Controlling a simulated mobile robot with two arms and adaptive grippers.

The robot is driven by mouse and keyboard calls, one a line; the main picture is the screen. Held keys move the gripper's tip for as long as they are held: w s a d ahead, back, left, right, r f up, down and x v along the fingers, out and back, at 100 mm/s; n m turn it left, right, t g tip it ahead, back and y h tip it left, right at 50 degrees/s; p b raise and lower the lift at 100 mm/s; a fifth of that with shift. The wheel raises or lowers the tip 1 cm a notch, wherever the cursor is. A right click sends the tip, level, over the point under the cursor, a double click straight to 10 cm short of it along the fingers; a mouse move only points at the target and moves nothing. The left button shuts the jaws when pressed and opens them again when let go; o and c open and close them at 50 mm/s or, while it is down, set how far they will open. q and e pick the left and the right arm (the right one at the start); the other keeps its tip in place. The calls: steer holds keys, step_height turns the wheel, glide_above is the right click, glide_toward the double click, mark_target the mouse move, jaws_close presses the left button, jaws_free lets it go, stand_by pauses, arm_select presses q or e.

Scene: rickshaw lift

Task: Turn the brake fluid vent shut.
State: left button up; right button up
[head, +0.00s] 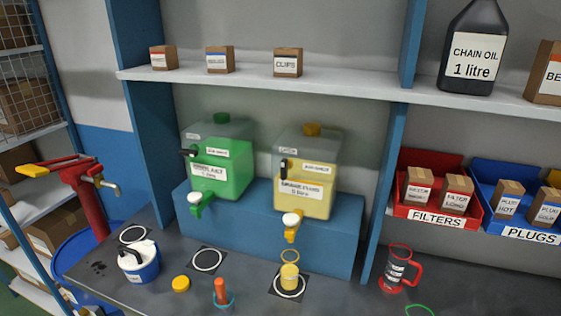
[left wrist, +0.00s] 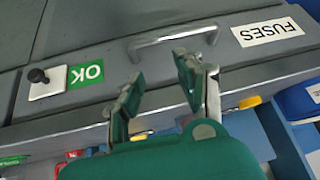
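A yellow-filled tank (head: 308,172) stands on a blue step in the head view. I take it for the brake fluid tank, but its label is too small to read surely. A small black lever or knob (head: 284,165) on its upper left front looks like the vent; its setting is too small to tell. Neither gripper shows in the head view.
A green tank (head: 222,168) stands left of the yellow one. A yellow cup (head: 290,278) is below the yellow tap. A white-and-blue jug (head: 138,261) and red mug (head: 398,270) flank the counter. The wrist view shows a FUSES label (left wrist: 268,32) and grey handle (left wrist: 172,40).

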arm_select(q)
steer(key=w+d+r+t+h, duration=0.1)
steer(key=w+d+r+t, duration=0.1)
steer(key=w+r, duration=0.45)
steer(key=w+d+r+t, duration=0.3)
steer(key=w+r, duration=0.1)
steer(key=r, duration=0.6)
steer(key=m+t+h+p, duration=0.2)
steer(key=t+h, duration=0.2)
steer(key=t, duration=0.1)
glide_toward(282, 170)
steer(key=p+x, duration=0.5)
steer(key=x, duration=0.3)
steer(key=shift+w+d+r, duration=0.15)
steer(key=shift+w, duration=0.05)
steer(key=shift+w+d, duration=0.25)
steer(key=shift+w, duration=0.45)
jaws_close()
